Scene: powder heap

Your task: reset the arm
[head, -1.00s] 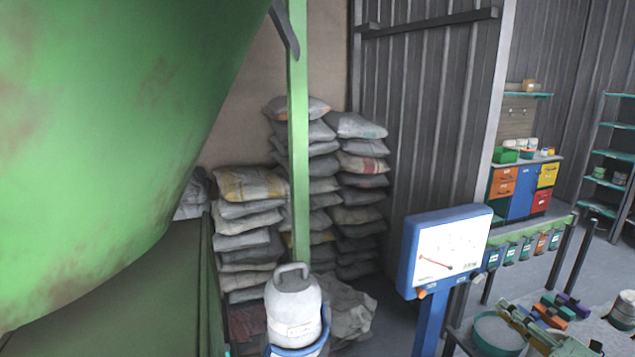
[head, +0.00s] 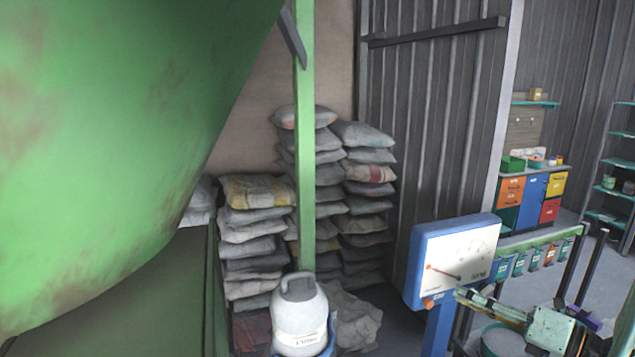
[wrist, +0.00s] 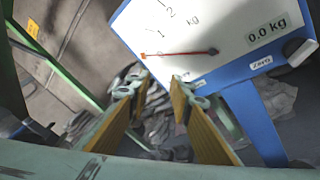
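My gripper (wrist: 160,77) shows in the wrist view as two yellow-sided fingers held apart, with nothing between them. In the head view my gripper (head: 467,296) and forearm are at the lower right, in front of the weighing scale's post. The blue-framed scale dial (head: 455,258) stands just behind the fingertips in that picture. In the wrist view the dial (wrist: 225,30) lies beyond the fingers and its display reads 0.0 kg. A bowl (head: 503,343) of pale material is partly hidden under my arm.
A green post (head: 304,150) and a large green vessel (head: 90,130) fill the left. Coloured drawers (head: 530,196) and small hanging containers (head: 535,258) are at the right.

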